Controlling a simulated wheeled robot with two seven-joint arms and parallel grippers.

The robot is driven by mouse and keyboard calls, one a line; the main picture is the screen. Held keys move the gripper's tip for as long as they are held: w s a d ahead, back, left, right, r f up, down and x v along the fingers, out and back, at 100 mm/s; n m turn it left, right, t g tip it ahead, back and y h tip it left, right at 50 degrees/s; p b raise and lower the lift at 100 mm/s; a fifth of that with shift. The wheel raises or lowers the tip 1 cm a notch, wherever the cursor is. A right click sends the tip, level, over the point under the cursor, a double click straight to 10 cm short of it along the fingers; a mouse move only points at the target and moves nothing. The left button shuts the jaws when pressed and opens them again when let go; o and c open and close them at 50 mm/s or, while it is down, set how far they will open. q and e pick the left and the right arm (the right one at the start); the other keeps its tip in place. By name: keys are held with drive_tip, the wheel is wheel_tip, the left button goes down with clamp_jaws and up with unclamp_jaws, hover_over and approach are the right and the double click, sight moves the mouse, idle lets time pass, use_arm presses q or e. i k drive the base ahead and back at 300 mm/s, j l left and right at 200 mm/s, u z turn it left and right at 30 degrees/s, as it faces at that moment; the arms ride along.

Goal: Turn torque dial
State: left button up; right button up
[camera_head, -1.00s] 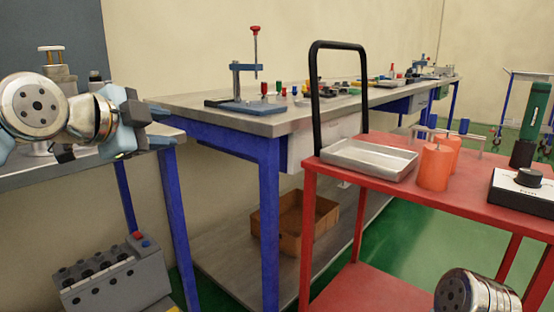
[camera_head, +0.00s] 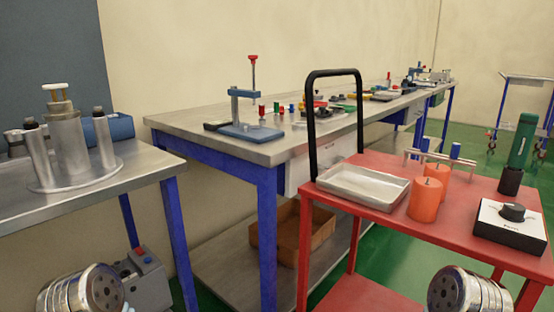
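The torque dial is a black knob (camera_head: 513,212) on top of a white-faced black box (camera_head: 509,228), at the right end of the red cart top. A round silver arm link of mine shows at the bottom left and another at the bottom right, below the cart top. Neither gripper's fingers are in the picture. Nothing touches the dial.
The red cart (camera_head: 392,211) also carries a metal tray (camera_head: 362,186), two orange cylinders (camera_head: 426,199) and a green tool (camera_head: 522,142) in a black holder. A metal fixture (camera_head: 68,142) stands on the left bench. A long workbench (camera_head: 215,129) runs behind.

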sight(514, 211)
drive_tip(key=z, duration=1.45)
drive_tip(key=j+z, duration=0.25)
drive_tip(key=k+z, duration=0.1)
drive_tip(key=z, duration=0.15)
